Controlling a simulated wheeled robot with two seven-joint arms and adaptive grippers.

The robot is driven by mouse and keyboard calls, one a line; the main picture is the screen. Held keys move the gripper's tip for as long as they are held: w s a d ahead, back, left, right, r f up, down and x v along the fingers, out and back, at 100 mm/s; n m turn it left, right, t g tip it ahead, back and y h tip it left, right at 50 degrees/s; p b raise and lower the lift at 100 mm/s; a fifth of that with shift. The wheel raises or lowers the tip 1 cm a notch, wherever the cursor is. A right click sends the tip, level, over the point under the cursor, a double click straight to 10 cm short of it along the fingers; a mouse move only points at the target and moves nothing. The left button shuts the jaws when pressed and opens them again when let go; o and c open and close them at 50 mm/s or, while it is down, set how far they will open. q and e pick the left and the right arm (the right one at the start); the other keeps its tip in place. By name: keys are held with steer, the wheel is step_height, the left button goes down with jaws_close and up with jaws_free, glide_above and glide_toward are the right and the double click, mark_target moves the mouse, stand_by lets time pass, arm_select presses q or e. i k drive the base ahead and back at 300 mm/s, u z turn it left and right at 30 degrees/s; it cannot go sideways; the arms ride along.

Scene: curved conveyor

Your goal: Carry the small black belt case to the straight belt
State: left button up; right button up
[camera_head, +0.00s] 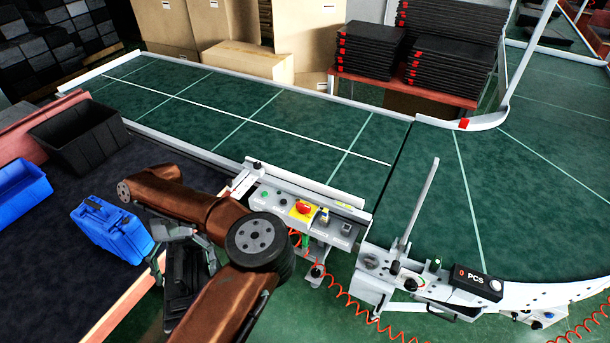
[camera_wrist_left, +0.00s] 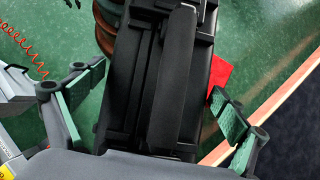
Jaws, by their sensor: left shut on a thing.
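The small black belt case (camera_wrist_left: 158,85) fills the middle of the left wrist view, between the two green-padded fingers of my left gripper (camera_wrist_left: 150,115). My left gripper is shut on it. In the head view the case (camera_head: 180,292) hangs below my left gripper (camera_head: 185,255), partly hidden by my brown arm, over the floor just right of the table edge. The straight belt (camera_head: 235,108) is the green surface with pale lines beyond my arm. My right gripper is not in view.
A blue case (camera_head: 112,232), a blue bin (camera_head: 22,190) and a black crate (camera_head: 80,140) are on the dark table at left. A control panel (camera_head: 305,212) stands at the belt's near side. The curved belt (camera_head: 510,200) is at right. The straight belt is clear.

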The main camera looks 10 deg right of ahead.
mark_target(287, 156)
steer(key=z, duration=0.4)
steer(key=i, duration=0.35)
steer(key=z, duration=0.8)
steer(key=i, duration=1.3)
